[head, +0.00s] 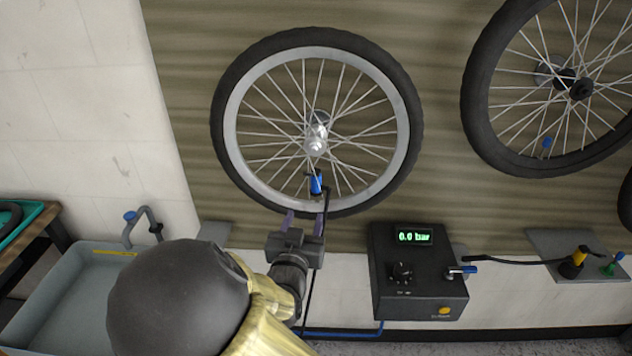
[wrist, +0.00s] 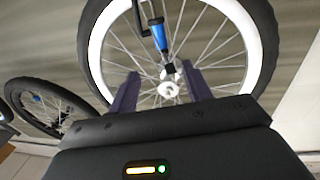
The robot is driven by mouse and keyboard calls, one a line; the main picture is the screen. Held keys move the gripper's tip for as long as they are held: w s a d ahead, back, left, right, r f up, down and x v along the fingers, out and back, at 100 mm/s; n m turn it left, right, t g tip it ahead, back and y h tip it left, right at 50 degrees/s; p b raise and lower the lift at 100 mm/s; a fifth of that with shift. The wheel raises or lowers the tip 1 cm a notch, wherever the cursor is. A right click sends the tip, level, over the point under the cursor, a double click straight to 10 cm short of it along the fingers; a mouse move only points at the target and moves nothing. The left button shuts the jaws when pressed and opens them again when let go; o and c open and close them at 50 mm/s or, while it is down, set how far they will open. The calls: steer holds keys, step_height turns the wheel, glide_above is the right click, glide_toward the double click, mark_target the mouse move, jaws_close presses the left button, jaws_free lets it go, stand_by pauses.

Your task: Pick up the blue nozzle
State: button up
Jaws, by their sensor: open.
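The blue nozzle (head: 316,184) is a short blue cylinder with black fittings, in front of the lower spokes of the middle wheel, just inside its rim. It appears to be on the wheel's valve, though the joint is too small to tell. A thin black hose runs down from it. It also shows in the wrist view (wrist: 158,35), beyond the fingertips. My gripper (head: 305,220) is open and empty, below the nozzle in the head view. Its two purple fingers are apart in the wrist view (wrist: 161,82), with the nozzle beyond them and not between them.
The middle wheel (head: 408,116) is mounted on a wooden panel. A black box reading "0.0 bar" (head: 412,300) sits lower right, with a shelf (head: 555,243) holding yellow and green fittings further right. A grey basin (head: 60,290) stands lower left. Another wheel (head: 476,95) is at upper right.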

mark_target(315, 182)
steer(key=w, duration=0.3)
steer(key=w+d+p, duration=0.1)
steer(key=w, duration=0.3)
steer(key=w+p, duration=0.1)
steer(key=w, duration=0.3)
steer(key=shift+d, duration=0.4)
steer(key=shift+s, duration=0.1)
steer(key=w, duration=0.1)
steer(key=w+p, duration=0.1)
steer(key=w, duration=0.3)
steer(key=shift+w+d+r+p, duration=0.1)
steer(key=shift+d+p, duration=0.3)
steer(key=shift+c, duration=0.2)
steer(key=c, duration=1)
